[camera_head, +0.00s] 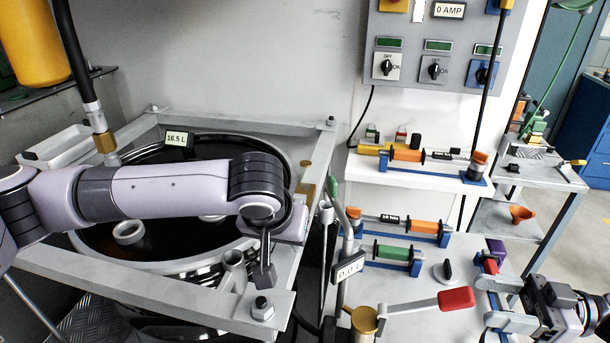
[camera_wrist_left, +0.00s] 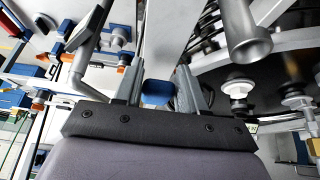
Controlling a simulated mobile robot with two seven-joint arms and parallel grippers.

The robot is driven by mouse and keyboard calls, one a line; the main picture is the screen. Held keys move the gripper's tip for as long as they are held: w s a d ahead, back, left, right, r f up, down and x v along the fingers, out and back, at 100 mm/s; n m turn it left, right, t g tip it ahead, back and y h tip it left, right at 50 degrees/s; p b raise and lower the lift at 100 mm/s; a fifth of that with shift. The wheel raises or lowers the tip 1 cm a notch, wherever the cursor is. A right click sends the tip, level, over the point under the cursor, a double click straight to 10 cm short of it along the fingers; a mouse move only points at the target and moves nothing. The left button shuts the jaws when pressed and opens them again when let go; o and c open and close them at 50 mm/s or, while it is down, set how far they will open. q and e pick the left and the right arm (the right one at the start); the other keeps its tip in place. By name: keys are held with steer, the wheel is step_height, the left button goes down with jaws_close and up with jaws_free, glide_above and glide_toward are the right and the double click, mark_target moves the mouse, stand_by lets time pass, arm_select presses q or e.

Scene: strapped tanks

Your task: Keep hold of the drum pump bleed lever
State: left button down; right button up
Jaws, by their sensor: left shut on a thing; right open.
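My left arm crosses over the drum (camera_head: 205,232) from the left. My left gripper (camera_head: 266,272) points down near the drum frame's front corner. In the left wrist view the left gripper (camera_wrist_left: 156,88) is shut on a small blue piece (camera_wrist_left: 155,93), which I take as the bleed lever's grip. The rest of the lever is hidden, and the grip does not show in the head view.
A label reading 0.0 L (camera_head: 348,268) and grey pipes are close to my left gripper. Orange and green cylinders (camera_head: 392,252) on blue stands sit behind.

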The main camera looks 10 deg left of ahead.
mark_target(473, 295)
steer(key=shift+a+r, duration=0.1)
steer(key=shift+a, duration=2.05)
steer(key=shift+c, duration=0.3)
jaws_close()
steer(key=shift+s, duration=0.1)
